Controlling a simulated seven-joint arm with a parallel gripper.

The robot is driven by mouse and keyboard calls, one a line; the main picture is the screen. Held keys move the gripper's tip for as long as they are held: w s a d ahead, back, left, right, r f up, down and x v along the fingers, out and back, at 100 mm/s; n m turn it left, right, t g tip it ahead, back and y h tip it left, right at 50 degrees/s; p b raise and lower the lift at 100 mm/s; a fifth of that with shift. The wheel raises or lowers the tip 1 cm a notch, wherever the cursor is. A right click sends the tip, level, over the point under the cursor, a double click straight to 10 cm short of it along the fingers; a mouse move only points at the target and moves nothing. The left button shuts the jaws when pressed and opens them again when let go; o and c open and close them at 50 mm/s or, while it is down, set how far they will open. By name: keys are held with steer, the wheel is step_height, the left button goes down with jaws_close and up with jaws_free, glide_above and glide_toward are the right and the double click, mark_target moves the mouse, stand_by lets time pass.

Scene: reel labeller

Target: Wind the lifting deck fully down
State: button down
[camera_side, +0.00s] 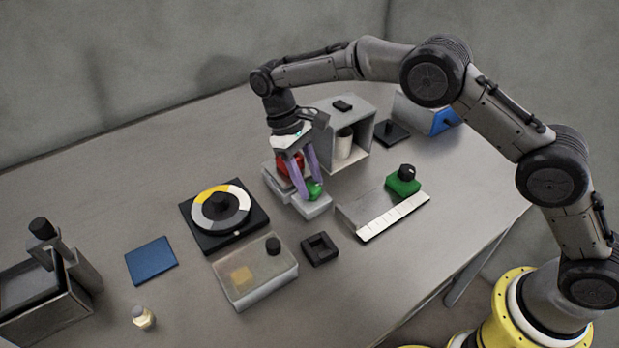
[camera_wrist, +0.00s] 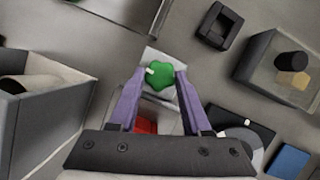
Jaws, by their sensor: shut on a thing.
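A light grey device (camera_side: 318,208) stands mid-table, with a green lobed knob (camera_side: 315,188) on its near end. In the wrist view the knob (camera_wrist: 160,76) has a small white mark on its left side. My gripper (camera_side: 314,187) points down with its purple fingers on either side of the knob, shut on it. A red block (camera_side: 283,164) is at the device's raised far part, just behind the fingers. It partly shows between the fingers in the wrist view (camera_wrist: 146,126). The deck's height is hard to tell, as my gripper hides much of it.
A grey open-fronted box (camera_side: 364,138) holding a white cylinder stands close behind right. A reel on a black base (camera_side: 238,236), a clear-topped box (camera_side: 262,288) and a black square holder (camera_side: 320,249) lie left and in front. A plate with a white strip (camera_side: 392,217) is at right.

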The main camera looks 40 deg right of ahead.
steer(key=n, duration=0.2)
steer(key=n+t+h, duration=0.1)
steer(key=n, duration=0.1)
steer(key=shift+s+a+n+h, duration=0.1)
steer(key=shift+a+n+h, duration=0.1)
steer(key=shift+n+h, duration=0.1)
steer(key=n+t+h, duration=0.1)
steer(key=n, duration=0.3)
steer(key=shift+s+a+n, duration=0.1)
steer(key=shift+n, duration=0.2)
steer(key=n+t, duration=0.1)
steer(key=n, duration=0.1)
steer(key=n+t, duration=0.1)
steer(key=n, duration=0.1)
steer(key=shift+s+n, duration=0.2)
steer(key=shift+n, duration=0.1)
steer(key=n+t, duration=0.1)
steer(key=n, duration=0.3)
steer(key=shift+s+n+t, duration=0.15)
steer(key=shift+n+t, duration=0.15)
steer(key=shift+t, duration=0.1)
steer(key=shift+n, duration=0.3)
steer(key=c, duration=0.6)
jaws_free()
